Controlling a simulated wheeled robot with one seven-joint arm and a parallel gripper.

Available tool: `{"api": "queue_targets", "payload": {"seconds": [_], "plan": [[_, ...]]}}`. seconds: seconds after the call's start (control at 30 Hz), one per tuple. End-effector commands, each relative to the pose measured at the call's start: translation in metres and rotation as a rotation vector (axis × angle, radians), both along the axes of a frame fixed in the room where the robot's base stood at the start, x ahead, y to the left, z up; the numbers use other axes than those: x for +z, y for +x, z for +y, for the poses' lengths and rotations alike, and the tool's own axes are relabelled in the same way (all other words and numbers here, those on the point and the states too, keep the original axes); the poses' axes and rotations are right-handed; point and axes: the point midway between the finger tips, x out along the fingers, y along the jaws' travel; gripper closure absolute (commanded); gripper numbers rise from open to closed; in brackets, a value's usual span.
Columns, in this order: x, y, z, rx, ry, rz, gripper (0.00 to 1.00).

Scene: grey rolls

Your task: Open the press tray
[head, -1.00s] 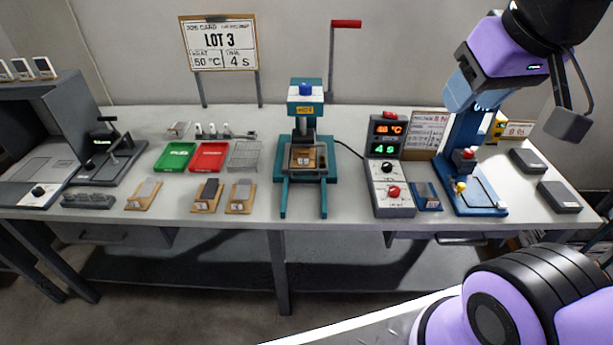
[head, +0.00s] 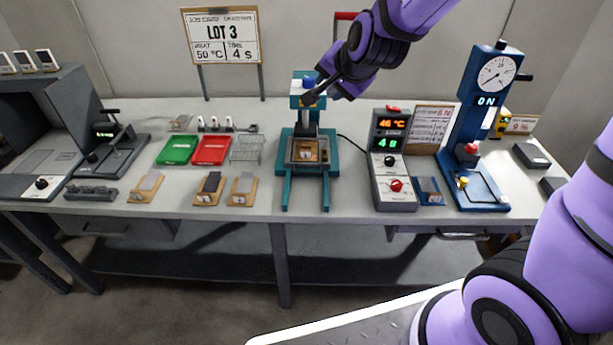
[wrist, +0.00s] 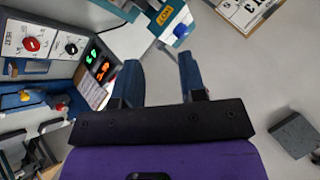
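The teal press (head: 308,112) stands at the back middle of the bench, with a blue knob on top. Its tray (head: 290,152), a grey frame holding a brown piece, sits at the press between two teal rails (head: 326,190). The rails stick out bare towards the front. My gripper (head: 322,90) is up at the press top, partly covering it. In the wrist view my gripper (wrist: 160,62) has its two blue fingers apart, nothing between them. The press top (wrist: 166,16) and blue knob (wrist: 181,31) show beyond the fingers. The tray is not visible in the wrist view.
The control box (head: 393,165) right of the press reads 46 °C and 4 S. A blue gauge stand (head: 478,130) stands farther right. Green (head: 177,150) and red (head: 211,150) trays and a wire rack (head: 246,149) lie left. The lever's red handle (head: 345,16) is partly hidden by my arm.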

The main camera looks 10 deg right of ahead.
Motion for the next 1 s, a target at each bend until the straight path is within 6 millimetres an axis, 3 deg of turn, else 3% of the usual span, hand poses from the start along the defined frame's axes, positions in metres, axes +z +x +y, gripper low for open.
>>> {"api": "queue_targets", "payload": {"seconds": [0.2,0.5,0.77,1.0], "plan": [[-0.055,0.040,0.021,-0.167,0.120,-0.045,0.62],[-0.135,0.073,0.040,-0.390,0.261,-0.138,0.62],[-0.209,0.078,0.050,-0.554,0.356,-0.249,0.62],[-0.275,0.065,0.052,-0.664,0.424,-0.375,0.62]]}}
